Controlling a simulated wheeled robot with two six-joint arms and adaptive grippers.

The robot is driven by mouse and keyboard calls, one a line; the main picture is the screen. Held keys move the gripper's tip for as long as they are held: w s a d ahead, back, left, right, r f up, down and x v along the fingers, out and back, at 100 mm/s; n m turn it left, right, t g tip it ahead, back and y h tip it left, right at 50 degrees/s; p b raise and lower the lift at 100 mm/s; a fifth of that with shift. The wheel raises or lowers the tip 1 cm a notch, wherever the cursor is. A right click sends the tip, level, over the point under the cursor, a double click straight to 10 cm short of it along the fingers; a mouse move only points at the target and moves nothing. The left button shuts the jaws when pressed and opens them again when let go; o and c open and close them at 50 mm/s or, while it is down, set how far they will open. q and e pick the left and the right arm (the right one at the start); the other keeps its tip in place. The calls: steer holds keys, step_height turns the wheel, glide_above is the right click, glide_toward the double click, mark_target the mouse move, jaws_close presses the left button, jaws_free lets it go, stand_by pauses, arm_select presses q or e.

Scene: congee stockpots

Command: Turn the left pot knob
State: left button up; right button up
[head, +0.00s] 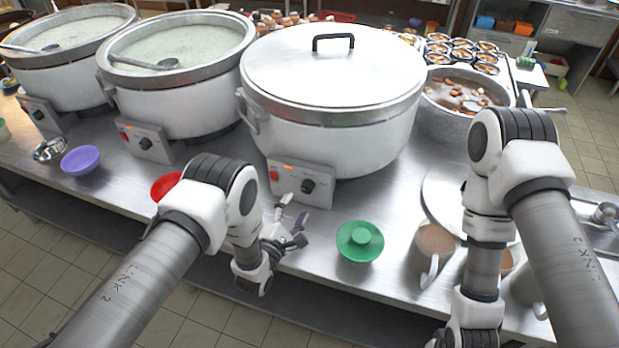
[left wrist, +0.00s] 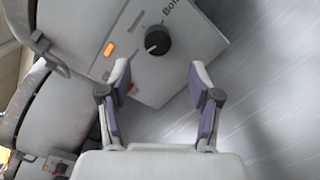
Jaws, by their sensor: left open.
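Three white pots stand in a row on the steel counter, each with a grey control box and a black knob. The left pot (head: 70,65) has its knob (head: 38,115) far from my grippers. The middle pot's knob is at its front (head: 145,143). My left gripper (head: 294,212) is open and empty, just in front of the lidded right pot's control box. That box's black knob (head: 308,186) also shows in the left wrist view (left wrist: 157,40), beyond the open fingers (left wrist: 158,67) and apart from them. My right gripper is out of view.
A red bowl (head: 165,186), a purple bowl (head: 81,160) and a brown-filled mug (head: 434,247) stand along the front. A pot of brown stew (head: 463,97) is at the right.

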mark_target(305, 190)
arm_select(q)
steer(key=x, duration=0.4)
steer(key=p+x, duration=0.1)
steer(key=x, duration=0.1)
steer(key=shift+r, duration=0.25)
steer(key=shift+w+d+f, duration=0.15)
steer(key=shift+w+d, duration=0.05)
steer(key=shift+w, duration=0.15)
steer(key=shift+s, duration=0.1)
steer(key=shift+s+a, duration=0.1)
steer(key=c, duration=1.1)
